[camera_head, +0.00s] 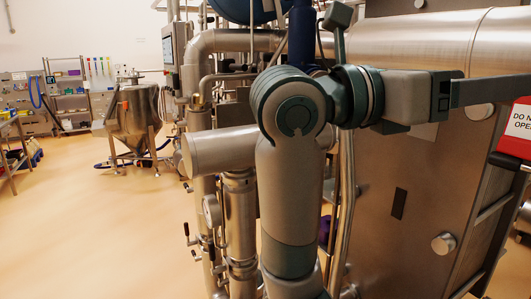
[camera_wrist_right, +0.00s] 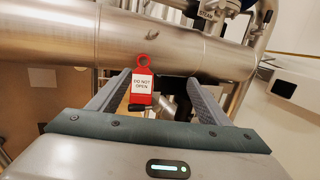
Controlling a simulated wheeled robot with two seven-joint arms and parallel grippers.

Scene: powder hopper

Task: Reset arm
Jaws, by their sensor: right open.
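My right arm (camera_head: 290,190) rises through the middle of the head view and bends to the right. Its gripper (camera_head: 490,91) reaches toward the right edge, where its tips are cut off. In the right wrist view the two fingers of my right gripper (camera_wrist_right: 158,79) are spread apart with nothing clasped. A red tag reading "DO NOT OPEN" (camera_wrist_right: 143,83) shows between them, with clear gaps on both sides. The tag also shows at the right edge of the head view (camera_head: 515,128), below the finger. My left gripper is in neither view.
A large steel pipe (camera_head: 430,42) runs behind my right arm. A steel cabinet (camera_head: 400,220) stands below it, close to the arm. A steel hopper (camera_head: 133,110) stands farther back at left. The floor (camera_head: 90,230) at left is open.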

